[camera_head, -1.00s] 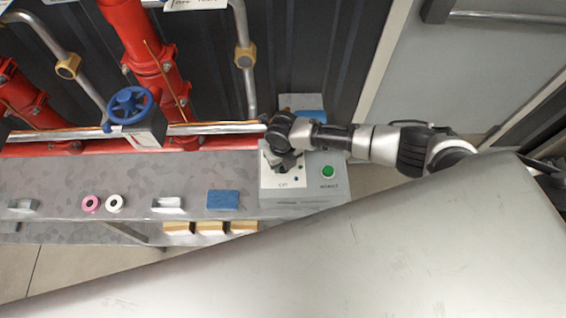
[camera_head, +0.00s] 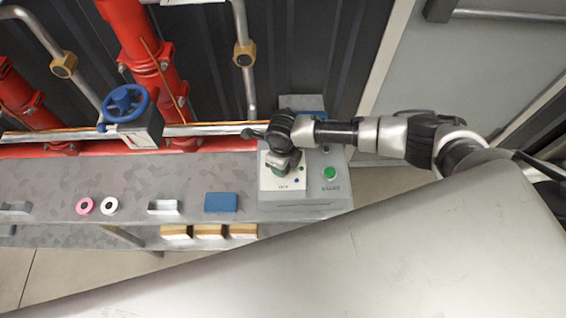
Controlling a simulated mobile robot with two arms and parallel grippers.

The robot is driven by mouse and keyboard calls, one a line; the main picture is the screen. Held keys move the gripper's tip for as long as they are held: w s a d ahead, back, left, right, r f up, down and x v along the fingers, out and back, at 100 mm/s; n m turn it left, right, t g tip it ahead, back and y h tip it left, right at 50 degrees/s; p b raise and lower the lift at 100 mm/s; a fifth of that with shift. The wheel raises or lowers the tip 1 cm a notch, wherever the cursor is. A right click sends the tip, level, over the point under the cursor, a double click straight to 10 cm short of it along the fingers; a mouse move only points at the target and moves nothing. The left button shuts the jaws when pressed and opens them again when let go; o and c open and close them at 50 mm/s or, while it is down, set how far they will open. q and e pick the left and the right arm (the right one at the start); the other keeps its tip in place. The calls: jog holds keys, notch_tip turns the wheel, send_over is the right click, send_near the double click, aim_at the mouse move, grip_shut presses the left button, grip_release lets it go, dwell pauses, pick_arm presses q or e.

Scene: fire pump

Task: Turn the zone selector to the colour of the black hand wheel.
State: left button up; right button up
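The control box (camera_head: 308,202) stands at the right end of the grey bench. On its top are a white selector plate (camera_head: 271,184), with small blue and dark marks and lettering, and a green button (camera_head: 330,172). My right gripper (camera_head: 284,170) is over the selector plate, pointing down. It covers the selector knob, so the knob's setting and the fingers' opening cannot be told. A blue hand wheel (camera_head: 127,103) sits on the pipework at left. No black hand wheel shows clearly. My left gripper is not in view.
On the bench (camera_head: 50,178) are a pink ring (camera_head: 85,206), a white ring (camera_head: 109,206), a white tray (camera_head: 164,207) and a blue block (camera_head: 221,202). Several sponge-like blocks (camera_head: 209,231) lie below. Red pipes (camera_head: 143,50) stand behind. A large grey surface fills the lower right.

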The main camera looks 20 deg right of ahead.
dwell(0.4)
jog(key=o, duration=0.9)
jog(key=shift+o, duration=0.2)
jog(key=shift+r, duration=0.15)
notch_tip(320, 180, up, 11)
jog(key=shift+f, duration=0.2)
